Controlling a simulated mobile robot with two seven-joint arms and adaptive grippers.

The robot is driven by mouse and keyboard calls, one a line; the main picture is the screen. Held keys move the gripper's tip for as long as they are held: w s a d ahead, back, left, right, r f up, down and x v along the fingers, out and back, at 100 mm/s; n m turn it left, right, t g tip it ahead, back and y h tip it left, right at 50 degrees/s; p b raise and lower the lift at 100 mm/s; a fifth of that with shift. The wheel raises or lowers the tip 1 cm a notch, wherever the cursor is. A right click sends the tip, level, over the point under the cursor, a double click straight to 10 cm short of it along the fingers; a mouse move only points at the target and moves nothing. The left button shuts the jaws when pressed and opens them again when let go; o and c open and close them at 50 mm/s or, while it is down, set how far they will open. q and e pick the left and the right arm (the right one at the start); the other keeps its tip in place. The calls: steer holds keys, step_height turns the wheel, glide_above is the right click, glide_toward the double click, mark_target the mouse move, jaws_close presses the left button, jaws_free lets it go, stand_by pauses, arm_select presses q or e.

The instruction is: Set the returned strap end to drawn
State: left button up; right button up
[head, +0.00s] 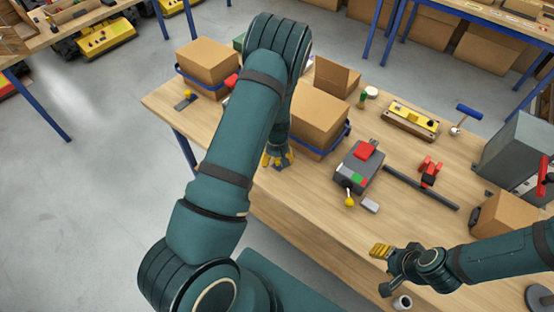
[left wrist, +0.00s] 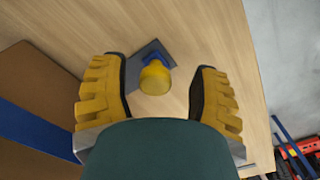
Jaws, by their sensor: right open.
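In the left wrist view a yellow knob (left wrist: 155,77) on a short blue stem stands over a dark plate (left wrist: 147,57) on the table. My left gripper (left wrist: 161,82) is open, with its two yellow fingers on either side of the knob and a gap to each. In the head view my left gripper (head: 277,161) is low at the table's front edge, beside a cardboard box with a blue strap (head: 318,119); my arm and fingers mostly hide the knob there. My right gripper (head: 382,263) is open and empty over the front right of the table.
Another strapped box (head: 207,62) stands at the far left, with a second yellow knob (head: 186,94) on a dark plate.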

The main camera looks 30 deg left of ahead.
mark_target(277, 160)
arm_select(q)
steer(key=shift+r, duration=0.15)
step_height(277, 160, up, 12)
stand_by(0.4)
stand_by(0.4)
